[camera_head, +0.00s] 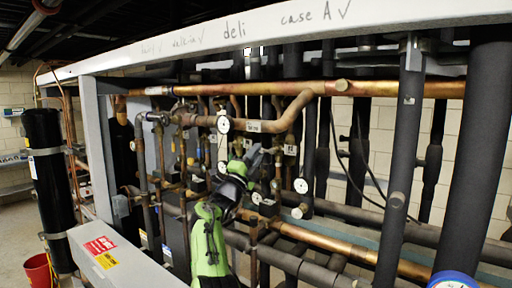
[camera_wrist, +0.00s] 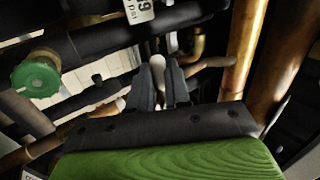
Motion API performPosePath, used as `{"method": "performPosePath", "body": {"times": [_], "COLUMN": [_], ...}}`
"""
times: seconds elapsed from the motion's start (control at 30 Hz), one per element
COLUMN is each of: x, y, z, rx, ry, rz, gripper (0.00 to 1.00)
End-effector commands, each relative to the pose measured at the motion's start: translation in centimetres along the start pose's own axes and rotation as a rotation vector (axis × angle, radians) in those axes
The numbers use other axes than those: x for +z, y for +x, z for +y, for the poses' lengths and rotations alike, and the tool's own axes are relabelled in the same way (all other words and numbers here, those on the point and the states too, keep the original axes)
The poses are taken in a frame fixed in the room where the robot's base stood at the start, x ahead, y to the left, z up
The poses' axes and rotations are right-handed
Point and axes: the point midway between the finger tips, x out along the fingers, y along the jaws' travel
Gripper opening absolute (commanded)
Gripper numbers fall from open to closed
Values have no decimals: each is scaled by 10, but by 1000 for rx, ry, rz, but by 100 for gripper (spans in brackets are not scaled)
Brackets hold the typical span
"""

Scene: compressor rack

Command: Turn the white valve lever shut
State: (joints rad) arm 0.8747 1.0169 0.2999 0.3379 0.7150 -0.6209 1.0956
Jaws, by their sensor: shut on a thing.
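My gripper (camera_head: 249,160) is among the copper pipes in the middle of the rack, at the end of my green and black arm. In the wrist view its two dark fingers (camera_wrist: 166,68) are closed on a narrow pale piece, which I take to be the white valve lever (camera_wrist: 157,64). Only a small part of the lever shows between the fingertips. The lever's angle and the valve body cannot be made out. In the head view my gripper and the pipes hide the lever.
Copper pipes (camera_head: 360,89) and dark insulated pipes (camera_head: 400,150) crowd around my gripper. Several white round gauges and tags hang nearby. A green round cap (camera_wrist: 36,75) is left of the fingers. A grey frame beam (camera_head: 140,262) and red bucket (camera_head: 38,270) stand at lower left.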

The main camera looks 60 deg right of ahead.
Motion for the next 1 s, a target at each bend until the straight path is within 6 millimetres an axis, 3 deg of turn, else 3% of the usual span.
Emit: {"method": "performPosePath", "body": {"times": [0.67,0.7,0.83,1.0], "x": [0,0,0,0], "y": [2,2,2,2], "z": [-5,-5,-4,-4], "rx": [-5,-5,-4,-3], "ry": [57,57,56,54], "rz": [33,33,34,34], "gripper": [0,20,40,43]}}
